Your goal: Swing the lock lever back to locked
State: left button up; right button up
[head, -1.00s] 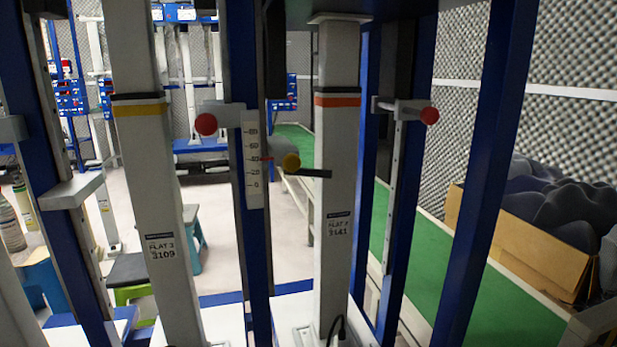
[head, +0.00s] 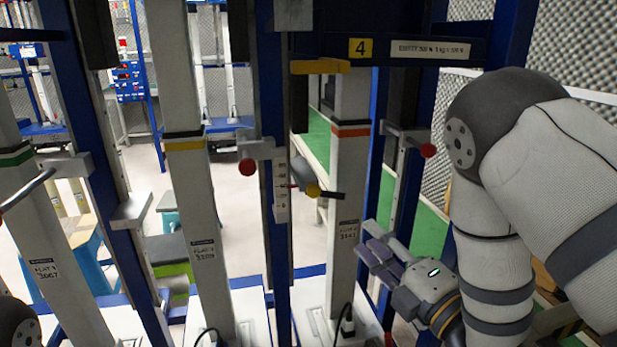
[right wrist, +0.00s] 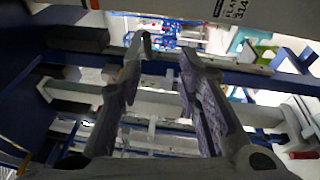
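Levers show on the blue posts in the head view. A short lever with a yellow knob (head: 313,190) and a dark bar (head: 332,195) sits beside a small scale plate (head: 281,186) on the middle post. A red-knobbed lever (head: 248,167) is left of it, and another red-knobbed lever (head: 428,150) is on the right. I cannot tell which is the lock lever or its lock state. My right gripper (head: 366,252) is low beside the white column marked 3141, below the levers, apart from them. In the right wrist view its fingers (right wrist: 165,52) are spread and empty. My left gripper is out of view.
White columns (head: 187,200) and blue posts (head: 115,180) stand close together. A blue crossbeam with a yellow "4" label (head: 360,48) spans above. A green-topped bench (head: 430,225) lies behind on the right. Open floor (head: 240,220) shows between the columns.

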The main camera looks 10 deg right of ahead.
aim_at(337, 198)
jog(key=shift+n, duration=0.4)
jog(key=x, duration=0.4)
jog(key=r+x, duration=0.1)
jog(key=x, duration=0.3)
jog(key=r+x, duration=0.1)
jog(key=x, duration=0.3)
jog(key=shift+w+a+b, duration=0.1)
jog(key=shift+a+b, duration=0.05)
jog(key=shift+b, duration=0.2)
grip_shut()
